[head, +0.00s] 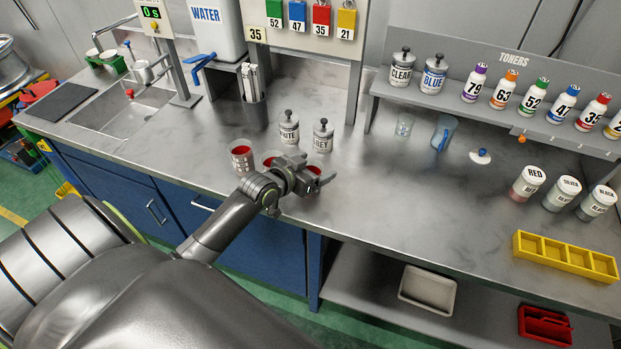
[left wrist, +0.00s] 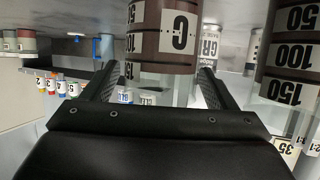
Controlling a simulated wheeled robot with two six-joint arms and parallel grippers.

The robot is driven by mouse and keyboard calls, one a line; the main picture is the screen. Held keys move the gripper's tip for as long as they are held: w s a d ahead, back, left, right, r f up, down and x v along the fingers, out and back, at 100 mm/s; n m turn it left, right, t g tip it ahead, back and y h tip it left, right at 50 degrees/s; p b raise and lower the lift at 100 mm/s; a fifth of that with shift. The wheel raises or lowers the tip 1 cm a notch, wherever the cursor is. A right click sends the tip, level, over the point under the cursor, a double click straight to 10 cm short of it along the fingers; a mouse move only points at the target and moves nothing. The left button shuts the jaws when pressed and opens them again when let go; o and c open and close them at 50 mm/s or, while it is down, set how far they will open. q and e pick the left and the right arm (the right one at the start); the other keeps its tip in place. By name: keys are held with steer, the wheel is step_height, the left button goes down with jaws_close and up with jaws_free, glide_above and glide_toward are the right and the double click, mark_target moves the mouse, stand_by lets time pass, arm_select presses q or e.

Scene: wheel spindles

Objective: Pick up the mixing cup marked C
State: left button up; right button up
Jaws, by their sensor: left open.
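The fingers are open, with a gap visible on the right side of the cup. In the head view my left gripper (head: 312,177) is at the bench's front edge, largely covering this cup, whose red inside (head: 314,170) shows. My right gripper is not in view.
Another graduated cup (left wrist: 290,72) stands close beside it. In the head view a cup (head: 242,156) and a partly hidden cup (head: 268,158) stand to the left. White (head: 289,130) and grey (head: 323,137) canisters stand behind.

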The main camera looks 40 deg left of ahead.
arm_select(q)
steer(key=shift+w+f, duration=0.15)
steer(key=shift+w, duration=0.15)
steer(key=shift+s, duration=0.1)
steer(key=c, duration=1.1)
